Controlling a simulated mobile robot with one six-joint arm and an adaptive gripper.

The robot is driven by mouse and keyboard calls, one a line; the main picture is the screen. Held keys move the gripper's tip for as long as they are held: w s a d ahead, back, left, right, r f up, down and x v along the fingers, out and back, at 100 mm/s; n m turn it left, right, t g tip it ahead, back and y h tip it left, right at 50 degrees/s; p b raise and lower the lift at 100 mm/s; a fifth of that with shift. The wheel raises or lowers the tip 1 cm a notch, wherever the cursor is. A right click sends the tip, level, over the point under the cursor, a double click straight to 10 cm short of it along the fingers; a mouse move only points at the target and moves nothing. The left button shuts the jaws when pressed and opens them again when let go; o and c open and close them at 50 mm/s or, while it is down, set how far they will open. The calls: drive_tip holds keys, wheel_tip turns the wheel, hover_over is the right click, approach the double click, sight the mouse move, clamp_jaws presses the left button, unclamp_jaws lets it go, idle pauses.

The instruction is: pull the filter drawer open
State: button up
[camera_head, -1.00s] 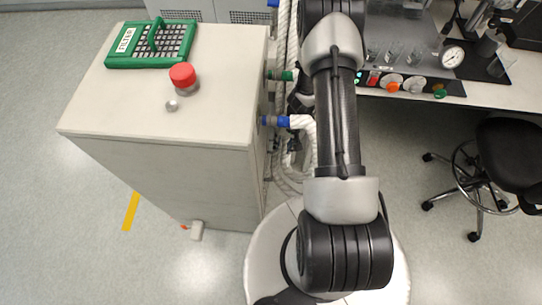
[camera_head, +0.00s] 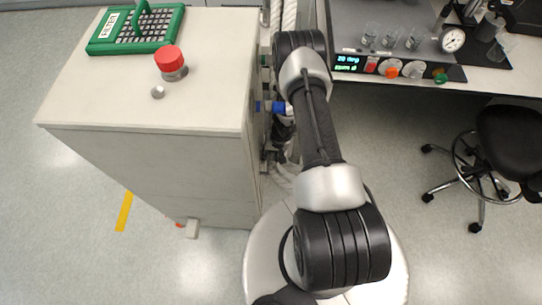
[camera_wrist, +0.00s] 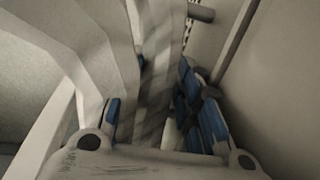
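The filter drawer (camera_head: 111,43) has a green frame, a dark grid, a FILTER label and a raised green handle (camera_head: 141,17). It shows at the upper left of the head view, at the top of the pale cabinet (camera_head: 200,85), partly cut by the picture's top edge. My gripper (camera_wrist: 162,112) shows in the wrist view with its two blue-padded fingers spread apart. I see nothing held between them. Pale hose-like shapes lie beyond the fingers.
A red button (camera_head: 169,58) and a small metal knob (camera_head: 158,91) stand on the cabinet top. A bench (camera_head: 400,55) with glassware and a black chair (camera_head: 512,140) are at right. The floor at left is clear.

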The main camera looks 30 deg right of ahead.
drive_tip(key=shift+c, duration=0.2)
clamp_jaws()
idle(0.6)
